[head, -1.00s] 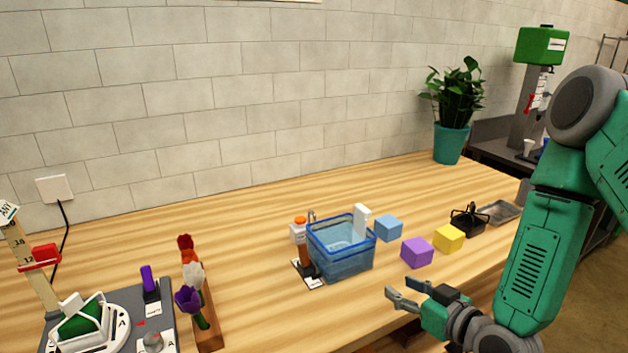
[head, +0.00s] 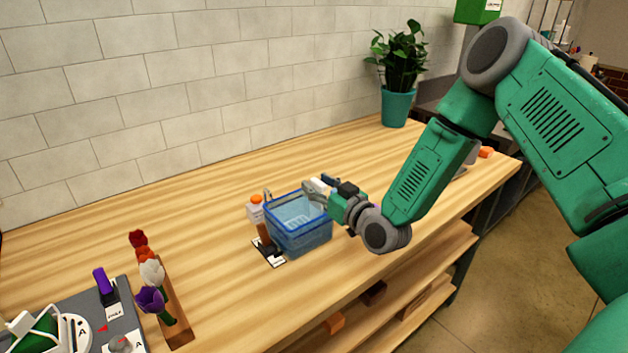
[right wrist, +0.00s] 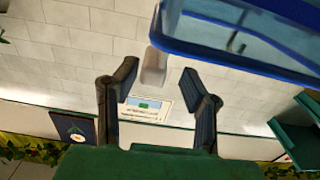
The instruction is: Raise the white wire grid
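A blue clear-walled tank (head: 300,235) stands on the table, and its rim shows in the right wrist view (right wrist: 235,50). A pale upright handle (right wrist: 153,66) stands at the tank's rim. A white wire frame (head: 22,322) sits over a green block at the lower left, partly cut off. My right gripper (head: 318,187) is at the tank's right rim, partly covering the handle. In the wrist view its fingers (right wrist: 160,80) are apart, with the handle beyond the gap between them. My left gripper is out of view.
An orange-capped bottle (head: 255,209) and a small stand with a brown handle (head: 264,236) are left of the tank. A potted plant (head: 398,70) stands at the back. The table behind the tank is clear.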

